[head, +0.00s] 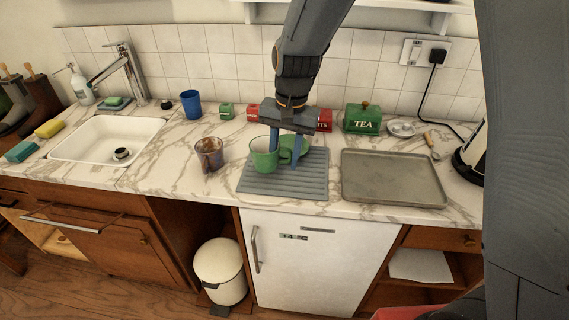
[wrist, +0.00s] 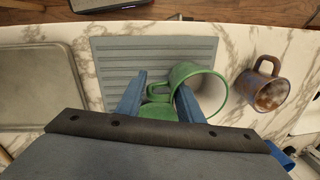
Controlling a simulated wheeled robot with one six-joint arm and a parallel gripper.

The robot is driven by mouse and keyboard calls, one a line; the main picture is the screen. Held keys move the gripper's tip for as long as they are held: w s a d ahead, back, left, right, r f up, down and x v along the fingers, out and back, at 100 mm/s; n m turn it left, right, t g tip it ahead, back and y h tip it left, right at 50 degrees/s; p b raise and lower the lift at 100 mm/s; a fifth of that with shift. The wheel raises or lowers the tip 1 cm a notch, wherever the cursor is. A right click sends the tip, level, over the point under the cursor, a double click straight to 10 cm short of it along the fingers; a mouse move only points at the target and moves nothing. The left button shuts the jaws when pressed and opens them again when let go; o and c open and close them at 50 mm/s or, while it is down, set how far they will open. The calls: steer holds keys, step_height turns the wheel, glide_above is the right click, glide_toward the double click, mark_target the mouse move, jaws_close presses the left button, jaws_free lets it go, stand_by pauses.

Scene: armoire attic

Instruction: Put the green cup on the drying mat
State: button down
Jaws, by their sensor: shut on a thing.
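The green cup (head: 262,158) is upright over the left back part of the grey-blue ribbed drying mat (head: 308,186). I cannot tell if its base touches the mat. My gripper (head: 284,158) points down and is shut on the cup's handle side. In the wrist view, the cup (wrist: 200,84) is at the right finger, and its handle lies between the fingers of my gripper (wrist: 160,90). The mat (wrist: 120,60) shows beneath. A second green piece (head: 301,145) is behind my fingers, partly hidden; its shape is unclear.
A brown mottled mug (head: 209,154) stands left of the mat, near the cup. A grey tray (head: 393,178) lies to the right. A green tea tin (head: 362,118), red tins and a blue cup (head: 190,104) stand behind. The sink (head: 105,138) is at left.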

steer(key=shift+f, duration=1.55)
steer(key=shift+f, duration=0.15)
steer(key=c, duration=1.2)
jaws_free()
step_height(320, 180, up, 12)
steer(key=d+b, duration=0.1)
steer(key=b, duration=0.1)
steer(key=s+d+f+n, duration=0.1)
steer(key=s+d+f, duration=0.3)
steer(key=s+d, duration=0.3)
steer(key=s+d+f+n+h, duration=0.1)
steer(key=s+d+f, duration=0.4)
steer(key=d, duration=0.6)
steer(key=shift+s+d+n+t, duration=0.15)
steer(key=shift+s+n+t, duration=0.15)
steer(key=shift+s+n, duration=0.65)
steer(key=shift+s+m, duration=0.25)
steer(key=shift+m, duration=0.1)
